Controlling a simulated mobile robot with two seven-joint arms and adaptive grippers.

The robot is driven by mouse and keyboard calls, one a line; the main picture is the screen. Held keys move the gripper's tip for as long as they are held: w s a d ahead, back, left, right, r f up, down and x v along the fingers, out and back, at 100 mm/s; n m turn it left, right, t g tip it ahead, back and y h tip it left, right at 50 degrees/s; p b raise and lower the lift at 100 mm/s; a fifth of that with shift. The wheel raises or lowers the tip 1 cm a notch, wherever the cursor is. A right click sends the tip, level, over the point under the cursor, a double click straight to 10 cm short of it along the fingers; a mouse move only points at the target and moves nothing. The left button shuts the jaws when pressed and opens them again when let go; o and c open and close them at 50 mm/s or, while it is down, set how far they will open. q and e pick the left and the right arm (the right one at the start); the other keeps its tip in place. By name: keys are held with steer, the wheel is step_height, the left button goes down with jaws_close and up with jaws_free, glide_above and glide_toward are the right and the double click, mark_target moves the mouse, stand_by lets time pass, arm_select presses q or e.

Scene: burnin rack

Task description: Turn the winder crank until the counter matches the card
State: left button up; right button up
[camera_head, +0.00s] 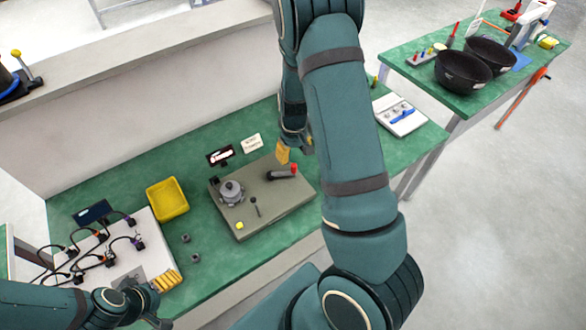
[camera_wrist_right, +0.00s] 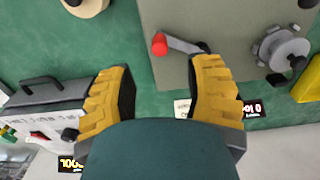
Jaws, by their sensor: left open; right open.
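The winder (camera_head: 270,214) is a grey-green plate on the green bench, with a grey spool (camera_head: 231,192) and a crank with a red knob (camera_head: 294,169). The dark counter (camera_head: 220,155) and white card (camera_head: 251,142) stand behind it; their text is too small to read surely. My right gripper (camera_head: 283,152) is over the plate's back edge near the crank, partly hidden by my arm. In the right wrist view it (camera_wrist_right: 158,75) is open and empty, and the red knob (camera_wrist_right: 160,44) shows beyond the fingertips, slightly apart. My left gripper (camera_head: 158,300) is open at lower left.
A yellow bin (camera_head: 167,199) and two small grey parts (camera_head: 186,239) lie left of the winder. A white board with black cables (camera_head: 150,232) is near my left gripper. A white tray with a blue item (camera_head: 400,115) lies right. Another bench (camera_head: 410,65) holds black bowls.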

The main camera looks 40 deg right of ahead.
mark_target(294, 164)
step_height(294, 164, down, 8)
steer(key=shift+f+b, duration=0.2)
steer(key=shift+b, duration=0.15)
steer(key=shift+c, duration=0.3)
jaws_close()
